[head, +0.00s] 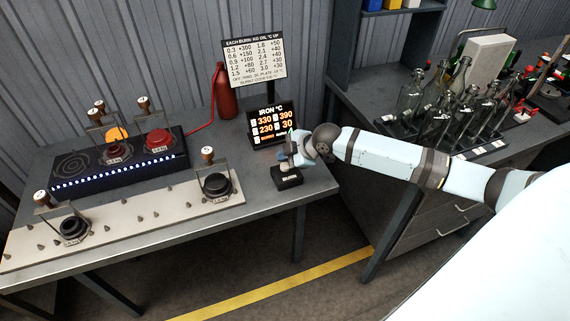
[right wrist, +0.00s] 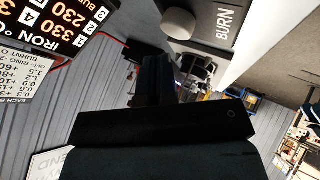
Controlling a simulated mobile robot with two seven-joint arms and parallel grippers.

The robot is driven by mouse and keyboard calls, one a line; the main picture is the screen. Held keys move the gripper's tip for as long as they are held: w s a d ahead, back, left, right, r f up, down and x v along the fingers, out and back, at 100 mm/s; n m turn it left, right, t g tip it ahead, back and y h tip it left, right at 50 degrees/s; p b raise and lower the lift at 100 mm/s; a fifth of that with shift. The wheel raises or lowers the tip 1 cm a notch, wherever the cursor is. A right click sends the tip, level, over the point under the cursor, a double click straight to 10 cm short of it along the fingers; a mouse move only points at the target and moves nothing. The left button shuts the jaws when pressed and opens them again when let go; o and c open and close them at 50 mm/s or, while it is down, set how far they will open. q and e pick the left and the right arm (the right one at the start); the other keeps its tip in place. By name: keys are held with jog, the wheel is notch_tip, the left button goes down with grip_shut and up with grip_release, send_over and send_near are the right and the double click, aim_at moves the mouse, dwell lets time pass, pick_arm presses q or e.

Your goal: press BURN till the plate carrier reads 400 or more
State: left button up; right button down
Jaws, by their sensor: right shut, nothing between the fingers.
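The BURN box (head: 287,179) is a small black box at the right end of the bench; its BURN label (right wrist: 226,22) and pale round button (right wrist: 178,24) show in the right wrist view. My right gripper (head: 291,152) is directly above the box, pointing down. Its dark fingers (right wrist: 157,72) are shut and empty, close to the button; I cannot tell whether they touch it. Which reading is the plate carrier's is unclear. My left gripper is out of view.
The black heater unit (head: 70,183) with a lit blue strip bears weighted carriers, one red (head: 159,139). Two black carriers (head: 216,187) stand on the pale pegged rail (head: 135,212). A red bottle (head: 225,98) stands behind. Glass bottles (head: 410,98) crowd the right bench.

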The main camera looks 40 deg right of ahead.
aim_at(285, 167)
jog(key=shift+r+p, duration=2)
jog(key=shift+r, duration=0.45)
jog(key=shift+f, duration=0.1)
jog(key=shift+m+y, duration=0.4)
jog(key=shift+m, duration=0.4)
jog(key=s+a+f, duration=0.1)
jog(key=a, duration=0.1)
jog(key=s+a+f, duration=0.3)
jog(key=a+f, duration=0.1)
jog(key=shift+s+a, duration=0.25)
jog(key=shift+s, duration=0.15)
jog(key=s+a+f+m+t, duration=0.1)
jog(key=s+a+f+m, duration=0.1)
jog(key=s, duration=0.5)
jog(key=s+a+f+m+t+h+p, duration=0.1)
jog(key=s+a+f+m, duration=0.1)
jog(key=s+a+m, duration=0.2)
jog(key=s+a+f+m+h, duration=0.1)
jog(key=s+a+f+m, duration=0.2)
jog(key=s, duration=0.7)
jog(key=shift+s+a+m+t+p, duration=0.3)
jog(key=shift+s+a+m+t, duration=0.1)
jog(key=shift+a+m, duration=0.15)
